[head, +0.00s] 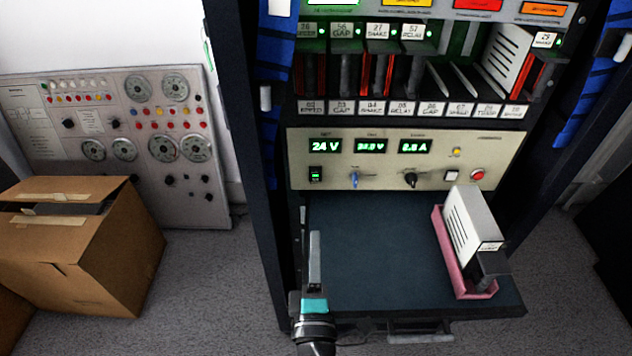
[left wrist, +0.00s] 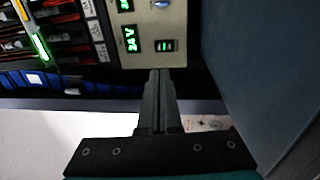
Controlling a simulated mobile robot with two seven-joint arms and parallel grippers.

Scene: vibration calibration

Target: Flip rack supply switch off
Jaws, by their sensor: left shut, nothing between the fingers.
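The rack supply (head: 488,158) is a beige panel in the rack with green readouts, the left one showing 24 V. Its rack supply switch (head: 315,174) is a small black rocker lit green at the panel's lower left. The switch also shows in the left wrist view (left wrist: 166,45), just beyond the fingertips. My left gripper (head: 314,236) is shut and empty, its fingers pointing toward the panel below the switch. In the left wrist view the fingertips (left wrist: 156,72) lie at the panel's edge; I cannot tell if they touch. My right gripper is not in view.
A dark pull-out shelf (head: 375,260) lies below the panel, close beside my left gripper. It bears a pink tray (head: 448,262) with a white module (head: 468,222). Card modules (head: 345,75) fill the rack above. A cardboard box (head: 120,240) stands at left.

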